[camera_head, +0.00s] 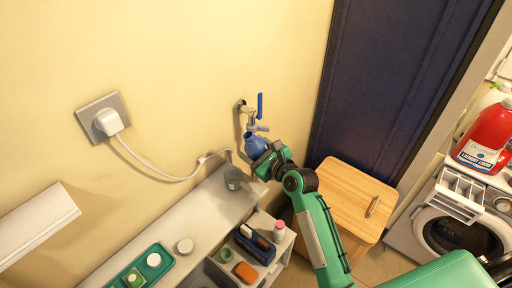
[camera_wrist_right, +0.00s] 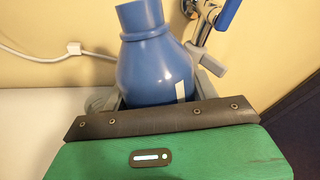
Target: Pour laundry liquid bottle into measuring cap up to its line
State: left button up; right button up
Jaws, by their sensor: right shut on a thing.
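A blue bottle (camera_head: 254,145) with an open neck is in my right gripper (camera_head: 265,158), which is shut on its body. In the right wrist view the bottle (camera_wrist_right: 157,65) stands nearly upright in that picture, its mouth at the top edge; no liquid shows. A small grey, see-through cup (camera_head: 234,178), which looks like the measuring cap, stands on the white counter just left of and below the bottle. It is partly hidden behind the bottle in the right wrist view (camera_wrist_right: 101,100). Its line and contents cannot be made out. My left gripper is out of view.
A wall tap (camera_head: 251,116) with a blue lever is close behind the bottle. A red bottle labelled laundry liquid (camera_head: 485,140) stands on the washer (camera_head: 458,232). A wooden cabinet (camera_head: 350,195) is right.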

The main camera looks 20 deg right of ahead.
jog(key=shift+a+f+n+b, duration=0.25)
jog(key=shift+n+b, duration=0.1)
jog(key=shift+n, duration=0.35)
jog(key=shift+f+n+g+h+b, duration=0.3)
jog(key=shift+n+g+h+b, duration=0.1)
jog(key=shift+n+h+b, duration=0.1)
jog(key=shift+d+f+n+g+h+b, duration=0.25)
jog(key=shift+f+n+h+b, duration=0.15)
jog(key=shift+f+n+b, duration=0.2)
jog(key=shift+d+f+n+g+h+b, duration=0.2)
jog(key=shift+f+n+h+b, duration=0.25)
jog(key=shift+b, duration=0.2)
jog(key=shift+d+f+n+h+b, duration=0.15)
jog(key=shift+f+n+h+b, duration=0.2)
jog(key=shift+f+n+b, duration=0.2)
jog(key=shift+d+r+n+h, duration=0.2)
jog(key=shift+n+h, duration=0.2)
jog(key=shift+n, duration=0.1)
jog(key=shift+f+n+h+p, duration=0.2)
jog(key=shift+n+h+p, duration=0.1)
jog(key=shift+p, duration=0.15)
jog(key=shift+f+g, duration=0.1)
jog(key=shift+g, duration=0.15)
